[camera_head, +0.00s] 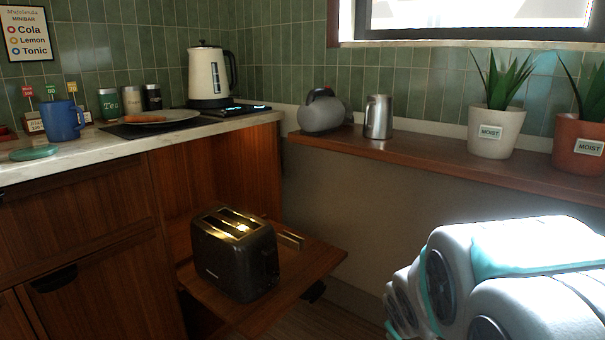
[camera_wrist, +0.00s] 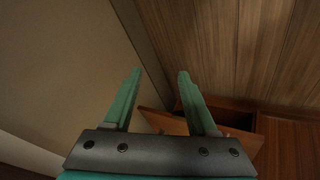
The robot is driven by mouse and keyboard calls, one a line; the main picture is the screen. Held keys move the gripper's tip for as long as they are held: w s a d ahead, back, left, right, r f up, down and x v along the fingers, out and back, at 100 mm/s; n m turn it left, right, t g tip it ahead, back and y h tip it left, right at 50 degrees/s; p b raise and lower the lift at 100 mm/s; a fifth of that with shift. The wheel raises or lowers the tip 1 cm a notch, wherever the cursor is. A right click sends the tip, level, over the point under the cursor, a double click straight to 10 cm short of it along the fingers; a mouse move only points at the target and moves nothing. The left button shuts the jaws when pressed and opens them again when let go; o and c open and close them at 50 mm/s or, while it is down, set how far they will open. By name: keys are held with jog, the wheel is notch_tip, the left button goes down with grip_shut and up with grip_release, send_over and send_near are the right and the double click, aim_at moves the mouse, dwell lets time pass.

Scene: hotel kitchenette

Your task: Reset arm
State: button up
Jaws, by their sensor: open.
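My gripper (camera_wrist: 155,90) shows in the wrist view with its two green fingers spread apart and nothing between them. Beyond the fingers are a plain wall (camera_wrist: 65,60), wood panelling (camera_wrist: 235,45) and part of a wooden shelf or drawer low in the picture. In the head view my white and teal arm fills the lower right, and the gripper itself does not show there.
A black toaster (camera_head: 235,255) stands on a low pulled-out wooden shelf (camera_head: 310,262). The counter (camera_head: 95,150) holds a kettle (camera_head: 208,75), a blue mug (camera_head: 63,121) and a plate. A wall ledge (camera_head: 430,153) bears a grey kettle (camera_head: 321,113), a metal jug (camera_head: 378,118) and potted plants (camera_head: 496,130).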

jog(key=s+a+r+m+g, duration=0.1)
jog(key=s+a+m+g, duration=0.1)
jog(key=s, duration=0.7)
jog(key=s+a+r+m+g+y+p, duration=0.1)
jog(key=s+a+m+g, duration=0.1)
jog(key=s, duration=0.8)
jog(key=s+a+r+m+g+y, duration=0.1)
jog(key=s+g, duration=0.3)
jog(key=s, duration=0.6)
jog(key=shift+s+a+r+m, duration=0.25)
jog(key=shift+a+r+m, duration=0.05)
jog(key=shift+a+m, duration=0.2)
